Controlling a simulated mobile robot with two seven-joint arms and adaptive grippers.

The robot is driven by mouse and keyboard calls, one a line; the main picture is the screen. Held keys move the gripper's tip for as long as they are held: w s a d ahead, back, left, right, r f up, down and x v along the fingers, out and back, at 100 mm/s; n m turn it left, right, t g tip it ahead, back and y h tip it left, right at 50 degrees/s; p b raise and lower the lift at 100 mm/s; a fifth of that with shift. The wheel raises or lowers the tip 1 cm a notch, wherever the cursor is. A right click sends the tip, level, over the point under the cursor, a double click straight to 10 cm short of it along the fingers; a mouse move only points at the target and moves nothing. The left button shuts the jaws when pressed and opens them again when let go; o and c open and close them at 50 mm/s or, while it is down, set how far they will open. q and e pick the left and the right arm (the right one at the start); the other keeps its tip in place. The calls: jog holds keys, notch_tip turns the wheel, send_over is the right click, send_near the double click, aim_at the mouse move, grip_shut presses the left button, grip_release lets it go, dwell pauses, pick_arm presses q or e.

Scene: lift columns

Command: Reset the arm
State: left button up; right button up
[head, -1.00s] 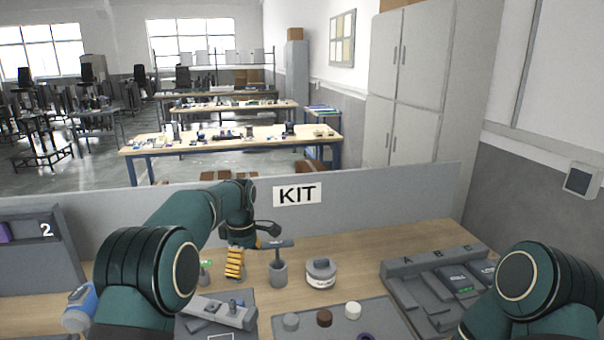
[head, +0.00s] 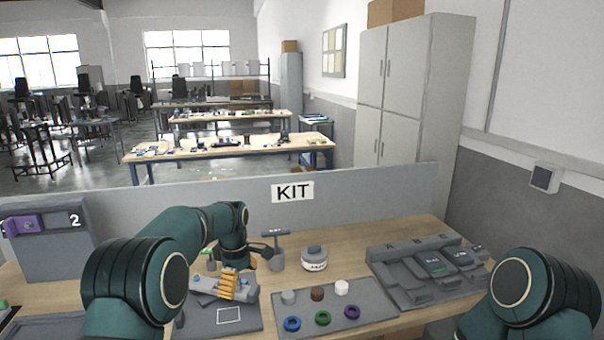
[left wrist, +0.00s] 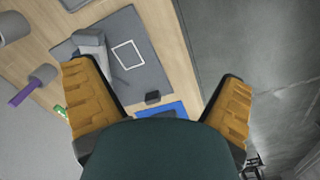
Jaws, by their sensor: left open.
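My left gripper (head: 235,285) is in the middle foreground of the head view, its yellow fingers pointing down over a grey mat (head: 228,319) with a white square outline. It is open, with wide-spread yellow fingers in the left wrist view (left wrist: 160,85) and nothing between them. A grey fixture (head: 205,283) on the mat is partly hidden behind the fingers. The same mat shows in the left wrist view (left wrist: 140,75), beyond the fingers. My right arm shows only as a dark green joint at the lower right; its gripper is out of view.
A grey tray (head: 370,308) holds blue, green and purple rings and several round pieces. A T-handled post (head: 277,255) and a round canister (head: 314,258) stand behind. A grey rack (head: 425,262) marked A, B, C is on the right. A KIT panel (head: 370,195) closes the back.

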pick_arm(q)
jog(key=s+d+f+m+h+b, duration=0.1)
jog(key=s+f+m+b, duration=0.3)
jog(key=f, duration=0.8)
jog(key=s+d+f+m+h+b, duration=0.1)
jog(key=s+f+m, duration=0.1)
jog(key=s+f, duration=0.75)
jog(key=s+d+f+m+b, duration=0.2)
jog(key=s+f, duration=0.4)
jog(key=s, duration=0.3)
jog(key=s+d+f+m+t+h+b, duration=0.1)
jog(key=s+f+m, duration=0.3)
jog(key=s, duration=0.6)
notch_tip(320, 180, down, 2)
jog(key=shift+d+m+b, duration=0.4)
jog(key=shift+d+b, duration=0.05)
jog(key=shift+b, duration=0.05)
pick_arm(e)
notch_tip(320, 180, down, 10)
jog(key=shift+s+a+f+g, duration=0.15)
jog(key=shift+s+a+g, duration=0.15)
jog(key=shift+s, duration=0.05)
